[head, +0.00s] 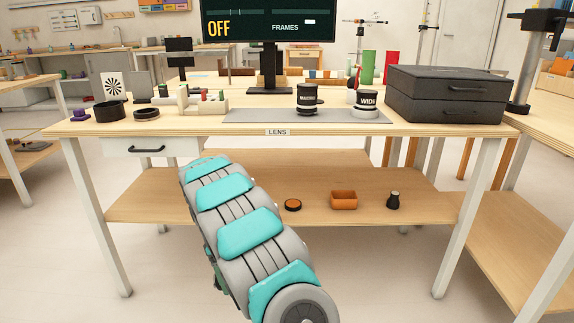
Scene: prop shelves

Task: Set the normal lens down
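A black lens cylinder (306,104) with a light band stands upright on the grey mat (250,116) on the table. Its label is too small to read surely, so I cannot confirm that it is the normal lens. A second black lens marked WIDE (366,101) stands to its right on a pale round base. My arm rises from the bottom of the head view toward the table's front left. My gripper cannot be made out, and whether it holds anything does not show.
The table edge (277,132) carries a LENS label. Two stacked black cases (447,96) stand at the right. A monitor (268,28) stands behind the mat. Black rings (109,111) and small props sit at the left. The mat's left part is clear. A lower shelf (250,210) holds small items.

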